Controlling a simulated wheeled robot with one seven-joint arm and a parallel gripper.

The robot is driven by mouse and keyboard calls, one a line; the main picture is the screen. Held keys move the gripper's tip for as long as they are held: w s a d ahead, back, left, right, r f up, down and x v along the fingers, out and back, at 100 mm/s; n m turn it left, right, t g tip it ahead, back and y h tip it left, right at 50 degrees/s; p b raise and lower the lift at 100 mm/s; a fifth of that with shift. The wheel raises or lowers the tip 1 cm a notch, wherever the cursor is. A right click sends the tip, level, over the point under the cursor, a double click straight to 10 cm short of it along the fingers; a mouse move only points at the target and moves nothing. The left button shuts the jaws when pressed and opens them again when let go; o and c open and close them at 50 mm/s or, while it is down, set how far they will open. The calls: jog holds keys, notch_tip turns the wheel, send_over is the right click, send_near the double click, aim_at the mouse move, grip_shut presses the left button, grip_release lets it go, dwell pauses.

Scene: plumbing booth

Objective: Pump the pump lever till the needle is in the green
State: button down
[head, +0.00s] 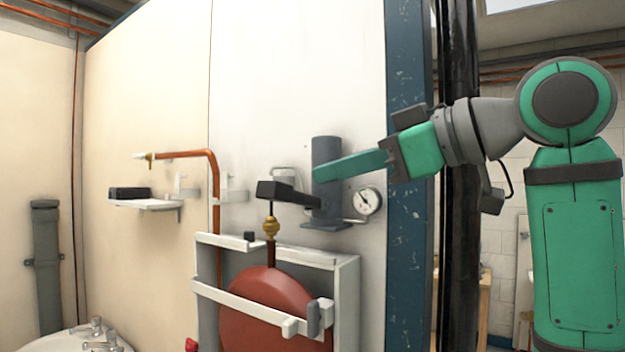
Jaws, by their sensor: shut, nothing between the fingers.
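The pump is a dark grey upright cylinder (326,150) on a foot plate against the white wall panel. Its pump lever (292,195) sticks out to the left and ends in a black block-like grip. A round white pressure gauge (367,201) sits to the right of the pump, joined by a short pipe. Its dark needle seems to point up and left; the green band is too small to make out. My gripper (320,173) reaches in from the right with its long green fingers shut and empty. Their tips overlap the cylinder above the lever; whether they touch it cannot be told.
Below the lever stands a red round tank (270,305) in a pale frame (347,290), with a brass fitting (271,227) on top. A copper pipe (215,185) and small shelf (147,205) are to the left. A blue post (408,240) stands right of the gauge.

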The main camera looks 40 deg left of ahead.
jog(key=w+a+r+m+g, duration=0.1)
jog(key=w+r+m+g, duration=0.1)
jog(key=w+r+m, duration=0.2)
jog(key=shift+w+r+h, duration=0.25)
jog(key=shift+r+h, duration=0.05)
jog(key=shift+r, duration=0.9)
